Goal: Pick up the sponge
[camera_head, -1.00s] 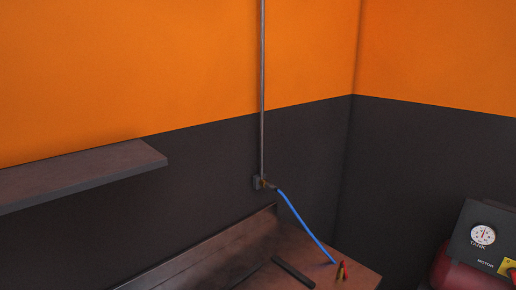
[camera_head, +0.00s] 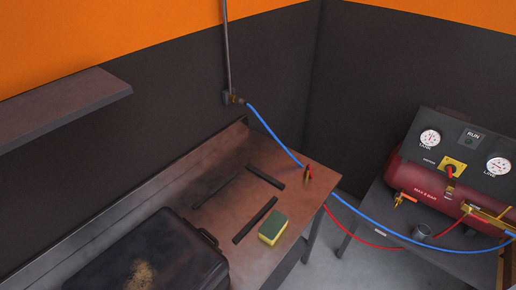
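The sponge (camera_head: 272,229) is a small block with a dark green top and yellow sides. It lies on the brown workbench (camera_head: 205,215) near its front edge, to the right of a black case. A dark bar lies just to its left. Neither of my grippers shows in the head view.
A black case (camera_head: 160,255) fills the bench's near left. A blue hose (camera_head: 272,132) runs from the wall pipe past the bench corner. A red compressor (camera_head: 430,190) with gauges stands at right. A shelf (camera_head: 60,105) juts out at upper left.

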